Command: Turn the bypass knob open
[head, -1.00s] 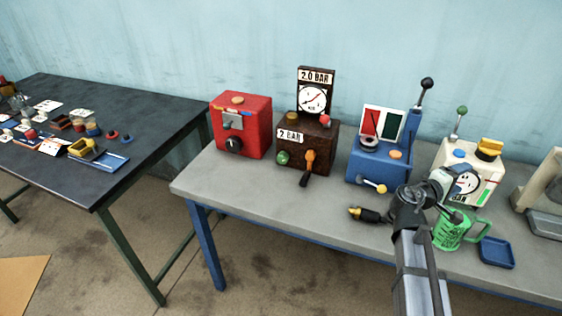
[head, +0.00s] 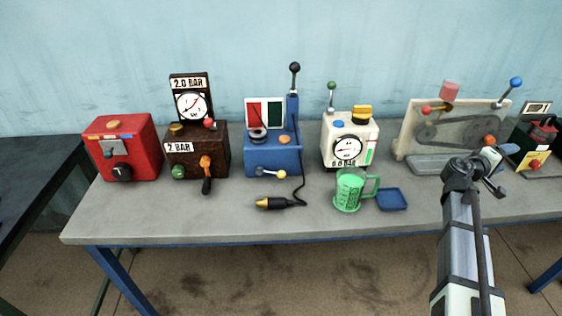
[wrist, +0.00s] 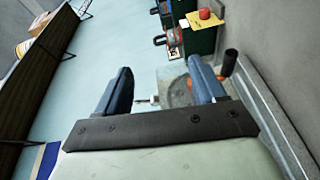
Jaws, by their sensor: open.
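No knob carries a readable bypass label, so I cannot tell which one it is. Candidates are a black knob (head: 121,172) on the red box, a green knob (head: 179,172) and an orange lever (head: 206,172) on the brown box, and an orange knob (head: 489,140) at the lower right of the beige belt panel (head: 407,130). My gripper (head: 497,158) is in front of that panel's right end. In the wrist view my gripper (wrist: 162,86) has its two dark blue fingers apart, with nothing held between them. A black cylinder (wrist: 231,62) shows just beyond the right finger.
A blue box (head: 262,160) with a tall lever and a cream gauge box (head: 368,135) stand mid-table. A green jug (head: 349,190), a blue tray (head: 392,199) and a black cabled plug (head: 275,203) lie in front. A dark green device (head: 535,145) stands far right.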

